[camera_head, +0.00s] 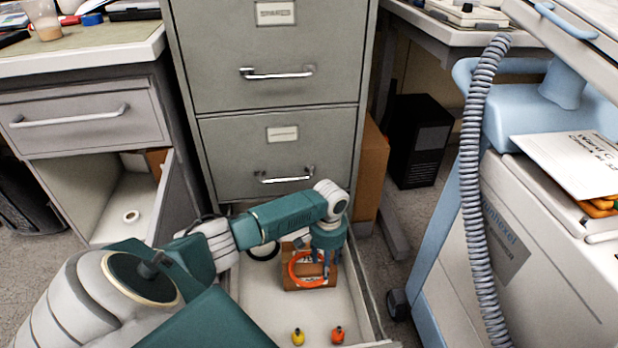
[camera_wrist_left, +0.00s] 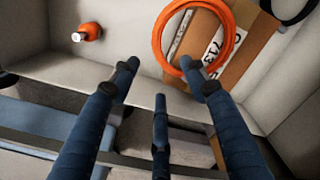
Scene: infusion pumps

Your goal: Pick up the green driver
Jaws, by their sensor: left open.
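I cannot make out a green driver in either view. My left gripper (camera_head: 322,268) reaches down into the open bottom drawer (camera_head: 262,318) of the grey cabinet. In the left wrist view its fingers (camera_wrist_left: 158,76) are spread with nothing between them. An orange ring (camera_head: 297,275) leans on a small cardboard box (camera_head: 290,250), beside the fingers; the ring (camera_wrist_left: 160,35) and box (camera_wrist_left: 222,60) also show in the left wrist view. A small yellow piece (camera_head: 298,337) and an orange-red piece (camera_head: 337,335) lie at the drawer's front. My right gripper is out of view.
A black ring (camera_head: 264,252) lies at the drawer's back left. The drawer walls surround my gripper. An open cupboard with a white roll (camera_head: 131,216) stands left. A white and blue cart (camera_head: 505,235) with a coiled grey hose (camera_head: 474,150) stands right.

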